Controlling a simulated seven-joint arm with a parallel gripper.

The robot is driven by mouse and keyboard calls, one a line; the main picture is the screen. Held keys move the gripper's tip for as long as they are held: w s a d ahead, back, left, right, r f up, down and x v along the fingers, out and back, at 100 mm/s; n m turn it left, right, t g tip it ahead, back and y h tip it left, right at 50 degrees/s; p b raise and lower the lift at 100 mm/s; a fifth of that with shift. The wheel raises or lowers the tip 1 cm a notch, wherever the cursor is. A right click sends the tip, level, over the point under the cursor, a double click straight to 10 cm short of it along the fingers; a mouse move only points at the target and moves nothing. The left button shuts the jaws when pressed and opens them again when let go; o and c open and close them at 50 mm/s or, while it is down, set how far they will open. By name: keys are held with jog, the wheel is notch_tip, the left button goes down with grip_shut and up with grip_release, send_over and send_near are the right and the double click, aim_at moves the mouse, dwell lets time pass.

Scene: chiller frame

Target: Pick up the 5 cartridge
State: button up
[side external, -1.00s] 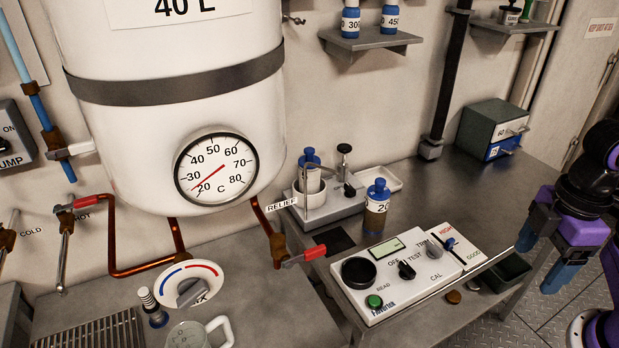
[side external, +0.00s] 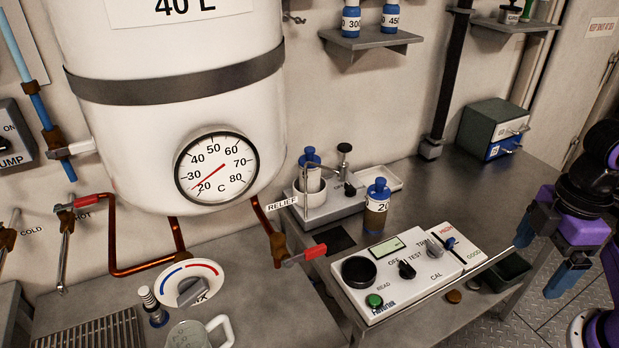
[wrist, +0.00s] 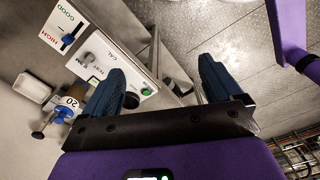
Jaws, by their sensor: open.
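My gripper (side external: 544,256) is at the right edge of the side view, in the air to the right of the bench. Its two blue fingers are apart with nothing between them. In the wrist view the open fingers (wrist: 158,72) point toward the tester and the floor. I cannot make out a cartridge marked 5. A small grey cabinet (side external: 484,112) stands at the back right of the bench. It has a white drawer front marked 60 and a blue one below whose marking I cannot read. Both drawers look shut, and their insides are hidden.
A white tester (side external: 398,285) sits at the bench's front edge. A blue-capped bottle marked 20 (side external: 377,208) stands behind it, near a grey tray (side external: 335,208) holding a cup and another bottle. Wall shelves hold bottles. The bench (side external: 450,190) before the cabinet is clear.

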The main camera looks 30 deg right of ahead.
jog(key=w+a+m+g+y, duration=0.35)
jog(key=w+a+m, duration=0.55)
jog(key=m, duration=0.3)
jog(key=m+t+y, duration=0.7)
jog(key=m+t, duration=0.4)
jog(key=m, duration=1.4)
send_near(313, 159)
jog(key=shift+g, duration=0.25)
jog(key=x, duration=0.7)
jog(key=shift+w+a+f, duration=0.1)
jog(key=shift+w+a, duration=0.15)
jog(key=shift+w, duration=0.1)
jog(key=x, duration=0.5)
jog(key=shift+w+d+f, duration=0.1)
jog(key=shift+w+f, duration=0.05)
jog(key=shift+f, duration=0.2)
